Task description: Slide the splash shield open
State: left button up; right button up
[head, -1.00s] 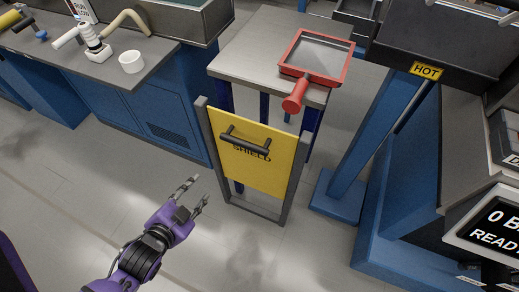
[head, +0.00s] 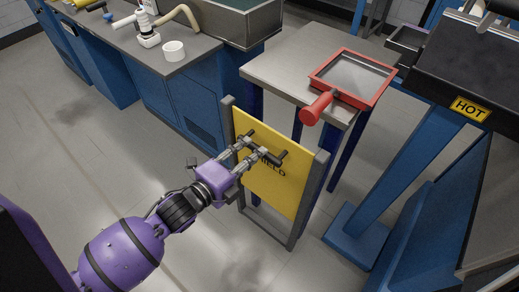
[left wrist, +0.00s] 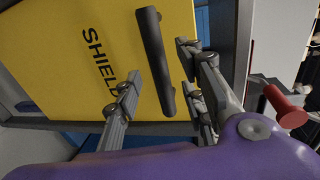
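The splash shield (head: 278,188) is a yellow panel marked SHIELD, upright in a dark grey frame (head: 313,200) at the front of a small table. It has a dark bar handle (head: 279,157) on its face. The left wrist view shows the yellow panel (left wrist: 70,50) and the handle (left wrist: 153,50) close up. My left gripper (head: 254,149) is at the handle, its fingers spread. In the left wrist view its fingers (left wrist: 158,75) are on either side of the bar, with gaps visible. Contact cannot be told. My right gripper is out of view.
A red-framed tray (head: 355,78) with a red handle lies on the table (head: 285,60) above the shield. A blue post (head: 385,165) stands to the right, below a HOT label (head: 469,109). Floor on the left is clear.

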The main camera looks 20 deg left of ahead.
pick_arm(q)
jog(key=x, duration=0.4)
grip_shut()
dwell(0.4)
